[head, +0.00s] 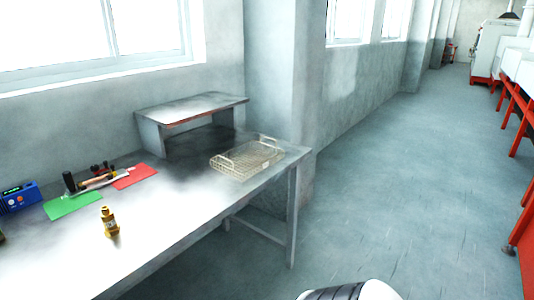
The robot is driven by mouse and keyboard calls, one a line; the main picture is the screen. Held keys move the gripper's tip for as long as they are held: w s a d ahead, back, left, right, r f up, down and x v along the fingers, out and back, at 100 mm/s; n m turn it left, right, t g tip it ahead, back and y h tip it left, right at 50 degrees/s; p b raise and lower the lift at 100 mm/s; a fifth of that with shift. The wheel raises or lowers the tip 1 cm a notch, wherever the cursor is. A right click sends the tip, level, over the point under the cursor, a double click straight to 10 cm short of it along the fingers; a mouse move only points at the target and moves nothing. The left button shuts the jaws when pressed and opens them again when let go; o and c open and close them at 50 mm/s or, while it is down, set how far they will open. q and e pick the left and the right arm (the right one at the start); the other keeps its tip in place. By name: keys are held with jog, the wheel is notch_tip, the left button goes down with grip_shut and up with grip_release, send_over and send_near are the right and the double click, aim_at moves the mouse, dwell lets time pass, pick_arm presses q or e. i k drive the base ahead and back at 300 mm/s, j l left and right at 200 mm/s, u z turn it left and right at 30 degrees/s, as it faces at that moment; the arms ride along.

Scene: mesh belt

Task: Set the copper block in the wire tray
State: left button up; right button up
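The wire tray (228,172) stands on the metal table near its right end. It is a pale mesh basket with raised handles at two ends, and it looks empty. A small upright yellow-gold piece (110,223) stands on the table at the front left, apart from the tray. It has a narrower top, and I cannot tell whether it is the copper block. No other copper-coloured block shows clearly. Neither of my grippers is in view.
A metal riser shelf (190,107) stands behind the tray against the wall. At left are a green mat (72,205), a red mat (134,177), dark-handled tools and a blue device (18,198). The tabletop between the gold piece and the tray is clear.

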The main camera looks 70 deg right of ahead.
aim_at(261, 159)
jog(key=k+l, duration=0.1)
jog(key=l, duration=0.4)
jog(key=k+l, duration=0.1)
jog(key=l, duration=0.35)
jog(key=k+l, duration=0.1)
jog(key=l, duration=0.85)
jog(key=k+l, duration=0.15)
jog(key=l, duration=0.35)
jog(key=k+l, duration=0.1)
jog(key=l, duration=0.4)
